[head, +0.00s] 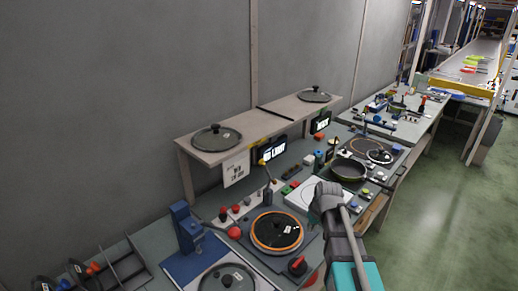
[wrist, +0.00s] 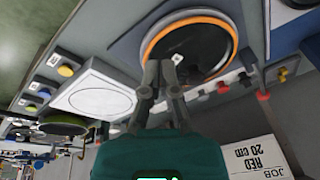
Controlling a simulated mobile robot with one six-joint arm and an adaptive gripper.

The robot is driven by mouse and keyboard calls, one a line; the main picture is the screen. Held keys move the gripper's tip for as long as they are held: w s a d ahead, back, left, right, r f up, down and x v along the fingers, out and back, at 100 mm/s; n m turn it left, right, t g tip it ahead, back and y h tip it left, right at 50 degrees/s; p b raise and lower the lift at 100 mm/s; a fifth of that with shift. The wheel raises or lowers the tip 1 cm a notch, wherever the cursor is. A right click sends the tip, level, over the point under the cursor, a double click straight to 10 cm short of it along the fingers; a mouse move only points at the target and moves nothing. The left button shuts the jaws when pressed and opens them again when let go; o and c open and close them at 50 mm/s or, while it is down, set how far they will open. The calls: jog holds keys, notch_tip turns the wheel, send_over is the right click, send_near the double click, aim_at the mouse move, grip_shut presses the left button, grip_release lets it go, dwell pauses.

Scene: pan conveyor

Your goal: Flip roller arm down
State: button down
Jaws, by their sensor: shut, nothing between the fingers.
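An upright dark lever with a yellow tip (head: 266,178), which looks like the roller arm, stands behind the orange-ringed disc (head: 276,232) in the head view. I cannot make out its roller clearly. The orange-ringed disc (wrist: 190,48) also shows in the wrist view, just beyond my fingertips. My gripper (head: 327,192) is right of the lever and apart from it, above the bench near the white square plate (head: 305,195). In the wrist view, my gripper (wrist: 165,66) has its two grey fingers together and empty. I cannot tell whether the fingertips touch anything.
A raised shelf (head: 255,130) with glass lids runs along the wall behind the bench. A blue stand (head: 187,228) is on the left. Red knobs (head: 235,232) stand beside the disc. A dark pan (head: 349,171) is on the right. An upside-down sign (wrist: 258,158) shows in the wrist view.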

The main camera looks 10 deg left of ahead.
aim_at(260, 161)
jog(key=w+a+r+n+t+y+p, duration=0.1)
jog(key=w+a+r+p, duration=0.3)
jog(key=w, duration=0.4)
jog(key=w+a+r+n+t+y+p, duration=0.1)
jog(key=w+a+r+n+p, duration=0.2)
jog(key=w+a+r, duration=0.3)
jog(key=w+a+r+n+t+y+p, duration=0.1)
jog(key=w+a+r+p, duration=0.4)
jog(key=w, duration=0.6)
notch_tip(260, 161, up, 3)
jog(key=shift+w+a+f+n+y+p, duration=0.15)
jog(key=shift+w+a+n+y+p, duration=0.3)
jog(key=shift+n, duration=0.45)
jog(key=shift+s+a+f, duration=0.1)
jog(key=shift+s, duration=0.05)
jog(key=b+x, duration=0.3)
jog(key=shift+f, duration=0.25)
jog(key=shift+b+x, duration=2.6)
jog(key=shift+x, duration=0.65)
jog(key=shift+a+r, duration=0.1)
jog(key=shift+r, duration=0.05)
jog(key=shift+s+a, duration=0.15)
jog(key=shift+s+y, duration=0.1)
jog(key=shift+y, duration=0.15)
